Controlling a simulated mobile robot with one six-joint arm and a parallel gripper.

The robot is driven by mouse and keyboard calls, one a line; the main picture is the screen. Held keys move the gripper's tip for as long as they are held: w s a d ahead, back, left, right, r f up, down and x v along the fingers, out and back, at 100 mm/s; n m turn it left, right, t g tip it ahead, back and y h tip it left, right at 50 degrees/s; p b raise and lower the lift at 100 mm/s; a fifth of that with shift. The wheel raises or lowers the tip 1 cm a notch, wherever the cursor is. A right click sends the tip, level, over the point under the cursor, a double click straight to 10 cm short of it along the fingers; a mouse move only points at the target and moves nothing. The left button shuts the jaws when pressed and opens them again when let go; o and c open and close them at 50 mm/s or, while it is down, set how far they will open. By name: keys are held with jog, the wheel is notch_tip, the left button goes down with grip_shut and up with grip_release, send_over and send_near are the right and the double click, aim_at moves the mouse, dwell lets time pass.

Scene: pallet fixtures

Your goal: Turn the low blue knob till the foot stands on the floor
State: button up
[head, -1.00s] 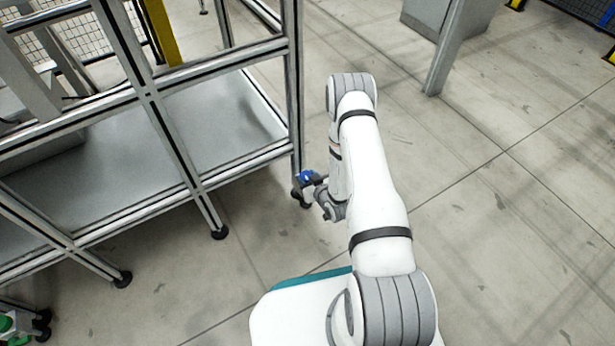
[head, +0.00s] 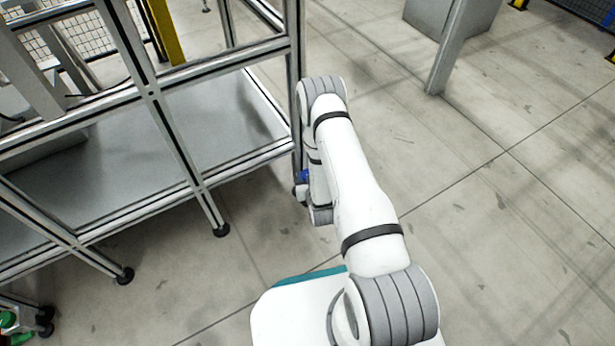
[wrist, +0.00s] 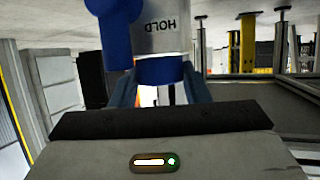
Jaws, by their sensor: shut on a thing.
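The low blue knob (head: 303,176) shows as a small blue patch beside my wrist, low on the near right corner post. In the wrist view, which appears upside down, a blue round part of it (wrist: 160,70) lies between my gripper's (wrist: 160,92) two bluish fingers. The gripper is shut on it. A grey collar marked HOLD (wrist: 162,30) adjoins it, with a larger blue part (wrist: 115,30) on the left. The dark foot (head: 300,192) of this post is partly hidden behind my wrist. I cannot tell whether it touches the floor.
The metal frame with a grey shelf (head: 150,150) fills the left. Its other feet (head: 221,230) stand along the near side. Green items (head: 8,320) are at the lower left. The floor on the right is open up to a grey post (head: 445,60).

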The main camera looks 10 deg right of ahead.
jog(key=o, duration=1)
jog(key=shift+p+v, duration=1.6)
jog(key=shift+v, duration=2.35)
